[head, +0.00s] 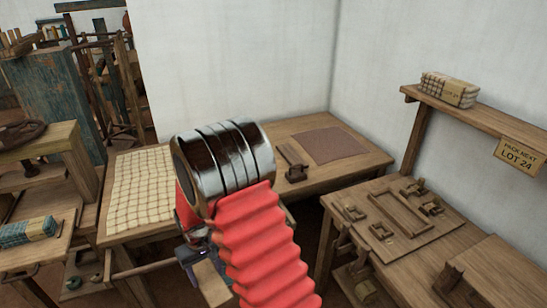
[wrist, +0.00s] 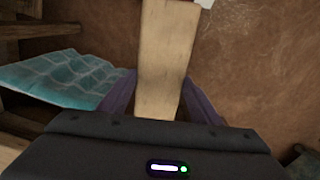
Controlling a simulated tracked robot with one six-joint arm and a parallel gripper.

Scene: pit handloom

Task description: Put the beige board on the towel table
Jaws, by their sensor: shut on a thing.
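The beige board (wrist: 165,60) is a pale wooden strip standing lengthwise in the wrist view, between the purple fingers of my gripper (wrist: 158,97). My gripper is shut on it.
A maroon mat (head: 328,145) and a small wooden block (head: 292,162) lie on the tabletop behind my arm. A board with wooden fittings (head: 395,217) lies at right, below a shelf (head: 470,117). A teal checked cloth (wrist: 65,78) is left of my gripper.

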